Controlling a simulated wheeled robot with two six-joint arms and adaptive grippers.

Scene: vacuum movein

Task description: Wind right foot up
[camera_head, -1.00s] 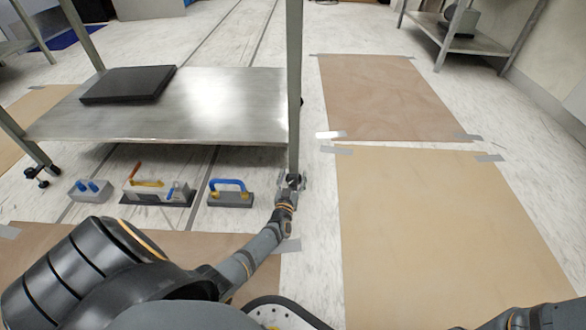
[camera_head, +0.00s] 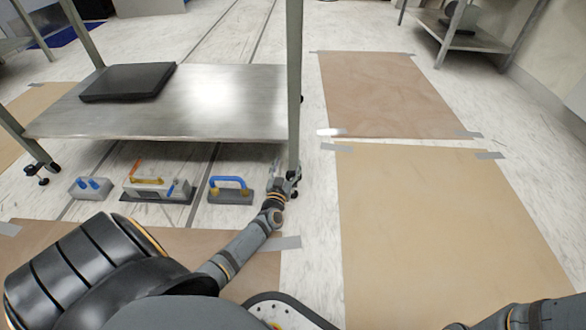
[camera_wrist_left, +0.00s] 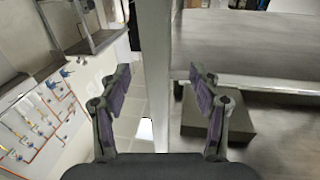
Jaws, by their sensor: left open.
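A steel table (camera_head: 220,110) stands on the left, and its front right leg (camera_head: 294,85) comes down to the floor near the middle of the head view. My left gripper (camera_head: 287,182) is at the bottom of this leg and largely hides the right foot. In the left wrist view, the two fingers of the left gripper (camera_wrist_left: 161,78) are apart, with the grey leg (camera_wrist_left: 156,60) between them. I cannot tell whether a finger touches it. The front left foot (camera_head: 41,174) is dark with a wheel-like shape. Only part of my right arm shows at the lower right.
A black slab (camera_head: 127,82) lies on the table's shelf. Taped brown sheets (camera_head: 440,220) cover clear floor at right.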

